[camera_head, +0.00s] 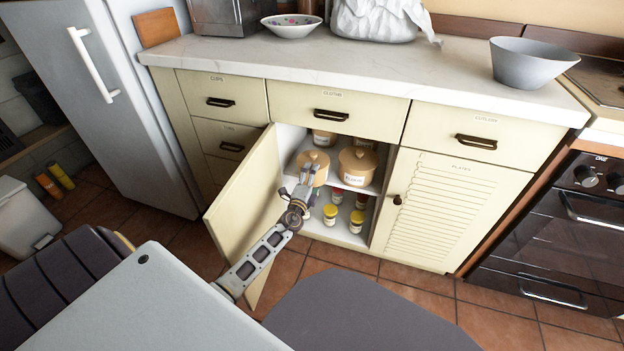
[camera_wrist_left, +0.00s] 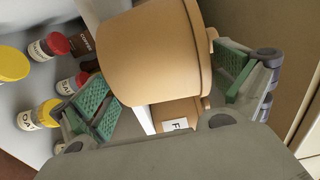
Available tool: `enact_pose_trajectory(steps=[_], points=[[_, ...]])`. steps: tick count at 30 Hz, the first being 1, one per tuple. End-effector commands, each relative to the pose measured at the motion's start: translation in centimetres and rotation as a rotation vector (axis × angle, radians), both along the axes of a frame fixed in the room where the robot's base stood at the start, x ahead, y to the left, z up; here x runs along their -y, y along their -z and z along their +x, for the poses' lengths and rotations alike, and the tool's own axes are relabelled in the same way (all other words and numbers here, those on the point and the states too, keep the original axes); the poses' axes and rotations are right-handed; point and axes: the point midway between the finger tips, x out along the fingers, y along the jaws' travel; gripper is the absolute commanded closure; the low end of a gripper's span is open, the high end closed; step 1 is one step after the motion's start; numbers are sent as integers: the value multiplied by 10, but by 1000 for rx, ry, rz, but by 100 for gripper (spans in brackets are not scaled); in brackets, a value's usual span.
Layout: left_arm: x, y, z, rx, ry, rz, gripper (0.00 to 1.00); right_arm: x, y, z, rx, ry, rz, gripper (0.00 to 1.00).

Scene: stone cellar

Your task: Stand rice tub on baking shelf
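A tan lidded tub (camera_head: 315,160) is at the left of the upper shelf (camera_head: 333,178) inside the open cupboard; I cannot read its label. My left gripper (camera_head: 300,180) is at its front. In the left wrist view the tub (camera_wrist_left: 150,55) fills the space ahead between the spread fingers (camera_wrist_left: 165,92); both green pads show, and they look clear of it. A similar tub marked flour (camera_head: 357,165) stands to its right, and its F label also shows in the left wrist view (camera_wrist_left: 175,125). My right gripper is not in view.
The open cupboard door (camera_head: 245,205) stands left of my left arm. Jars with yellow and red lids (camera_head: 330,212) stand on the lower shelf. More tubs (camera_head: 325,138) are at the back of the upper shelf. A grey bowl (camera_head: 528,65) is on the worktop.

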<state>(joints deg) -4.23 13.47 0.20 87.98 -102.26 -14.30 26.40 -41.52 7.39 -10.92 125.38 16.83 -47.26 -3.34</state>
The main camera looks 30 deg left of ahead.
Motion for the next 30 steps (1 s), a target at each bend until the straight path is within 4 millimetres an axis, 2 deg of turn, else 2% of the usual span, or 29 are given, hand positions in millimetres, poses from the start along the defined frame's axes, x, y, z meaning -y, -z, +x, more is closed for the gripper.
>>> enact_pose_trajectory(steps=[16,30], points=[[0,-3,0,0,0,0,0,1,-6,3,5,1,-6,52],[9,-2,-38,-1,1,1,0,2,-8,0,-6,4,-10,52]])
